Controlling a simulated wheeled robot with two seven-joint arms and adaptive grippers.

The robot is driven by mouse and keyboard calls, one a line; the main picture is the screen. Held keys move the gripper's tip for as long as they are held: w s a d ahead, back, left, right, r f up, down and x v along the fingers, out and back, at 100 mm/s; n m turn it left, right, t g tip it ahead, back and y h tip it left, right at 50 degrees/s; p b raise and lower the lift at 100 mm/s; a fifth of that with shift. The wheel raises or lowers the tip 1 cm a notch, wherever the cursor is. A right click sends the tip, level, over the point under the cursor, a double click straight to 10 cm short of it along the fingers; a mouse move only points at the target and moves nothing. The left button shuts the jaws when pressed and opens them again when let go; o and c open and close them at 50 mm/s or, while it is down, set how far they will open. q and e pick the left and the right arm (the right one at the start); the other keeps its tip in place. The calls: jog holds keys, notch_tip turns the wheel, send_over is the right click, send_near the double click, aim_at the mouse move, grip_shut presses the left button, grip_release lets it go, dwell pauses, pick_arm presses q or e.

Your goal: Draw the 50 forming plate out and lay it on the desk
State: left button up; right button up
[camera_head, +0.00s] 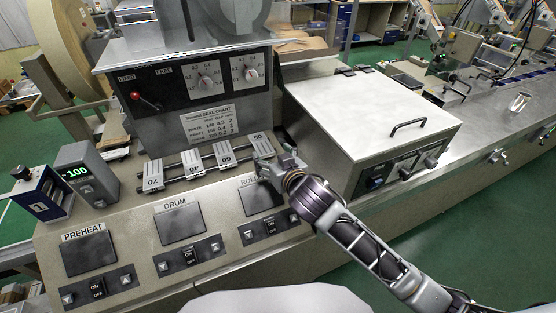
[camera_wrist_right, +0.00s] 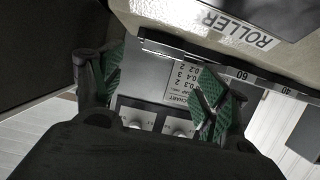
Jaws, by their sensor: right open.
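The 50 forming plate (camera_head: 259,139) is a small pale plate at the right end of a row on a dark rail, on the sloping front of the machine in the head view. Its lower part is hidden by my right gripper (camera_head: 268,163), which is right at it. In the right wrist view the green-padded fingers of my right gripper (camera_wrist_right: 157,85) stand wide apart, with no plate clearly held between them. The 50 mark cannot be made out there. My left gripper is not in view.
Beside it on the rail sit the 60 plate (camera_head: 226,155), 40 plate (camera_head: 193,162) and 70 plate (camera_head: 153,178). A metal box with a handle (camera_head: 392,127) stands close on the right. Dark panels and switches (camera_head: 182,225) cover the console below.

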jog(key=shift+r+v, duration=0.2)
jog(key=shift+v, duration=0.75)
jog(key=shift+r+v, duration=0.2)
jog(key=shift+v, duration=0.75)
